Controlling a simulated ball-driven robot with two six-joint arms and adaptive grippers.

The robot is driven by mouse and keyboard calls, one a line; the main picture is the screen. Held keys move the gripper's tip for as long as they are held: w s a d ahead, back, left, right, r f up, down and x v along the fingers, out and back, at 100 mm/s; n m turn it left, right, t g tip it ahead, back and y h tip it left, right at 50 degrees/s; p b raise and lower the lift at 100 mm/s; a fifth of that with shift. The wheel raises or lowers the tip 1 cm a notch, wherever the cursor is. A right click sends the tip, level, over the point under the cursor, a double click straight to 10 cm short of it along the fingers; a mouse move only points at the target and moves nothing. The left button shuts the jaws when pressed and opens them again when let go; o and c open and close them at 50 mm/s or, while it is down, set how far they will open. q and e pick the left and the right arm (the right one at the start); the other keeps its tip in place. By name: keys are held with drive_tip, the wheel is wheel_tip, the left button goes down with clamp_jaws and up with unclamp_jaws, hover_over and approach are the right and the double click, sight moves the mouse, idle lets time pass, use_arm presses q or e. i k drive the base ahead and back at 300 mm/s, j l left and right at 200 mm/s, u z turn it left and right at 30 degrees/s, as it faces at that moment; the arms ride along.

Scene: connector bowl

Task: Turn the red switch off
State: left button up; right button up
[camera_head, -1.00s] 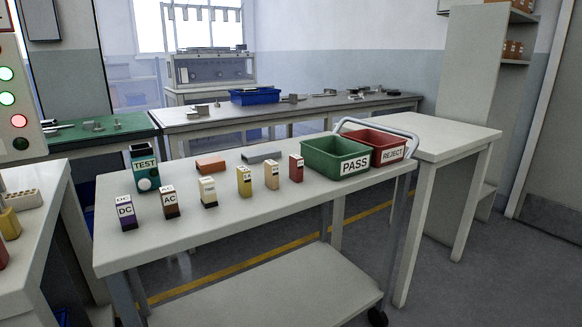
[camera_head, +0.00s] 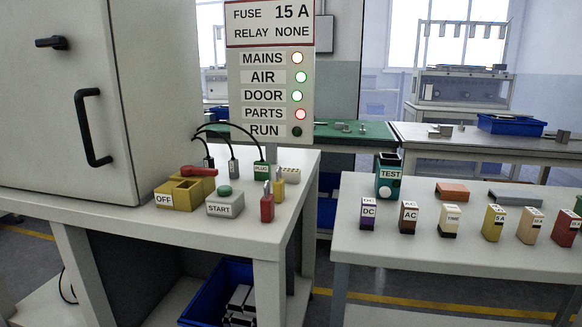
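The red switch (camera_head: 198,171) is a red lever on a yellow box (camera_head: 176,196) that carries an OFF label on its front left. It stands on the white table at the left of the head view. The lever lies roughly level along the back of the box, its grip toward the right, away from the OFF label. Neither of my grippers shows in the view.
A grey START box (camera_head: 225,204) with a green button stands right of the switch, with a red padlock-like piece (camera_head: 267,207) beyond it. Black cables end behind the switch. A grey cabinet (camera_head: 60,100) stands at left. A status panel (camera_head: 268,75) rises behind.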

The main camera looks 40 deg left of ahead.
sight(187, 170)
drive_tip(key=u, duration=1.9)
drive_tip(key=i+j+z, duration=0.15)
drive_tip(key=i, duration=0.55)
